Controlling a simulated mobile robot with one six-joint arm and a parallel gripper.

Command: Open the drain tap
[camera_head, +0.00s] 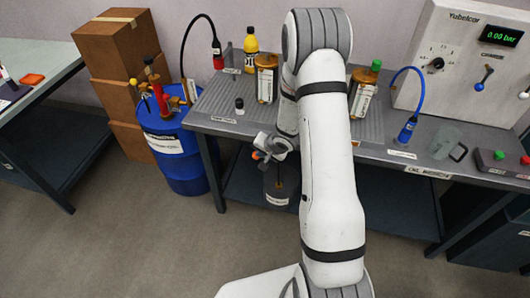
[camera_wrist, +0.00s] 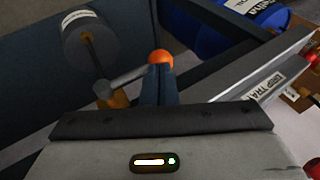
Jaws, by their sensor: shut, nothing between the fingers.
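The drain tap (camera_wrist: 116,98) shows in the wrist view as a brass-coloured body with a grey lever ending in an orange ball knob (camera_wrist: 160,59). The knob also shows in the head view (camera_head: 257,155), low at the table's front edge. My gripper (camera_wrist: 157,72) is shut and empty, its fingertips right at the knob; I cannot tell if they touch it. In the head view my gripper (camera_head: 268,148) hangs in front of the table edge and hides most of the tap. A thin brown line runs between the tap and a grey round container (camera_wrist: 92,42) below.
The container stands on the lower shelf, labelled, in the head view (camera_head: 281,186). A blue drum (camera_head: 178,160) stands left of the table. The floor in front is clear.

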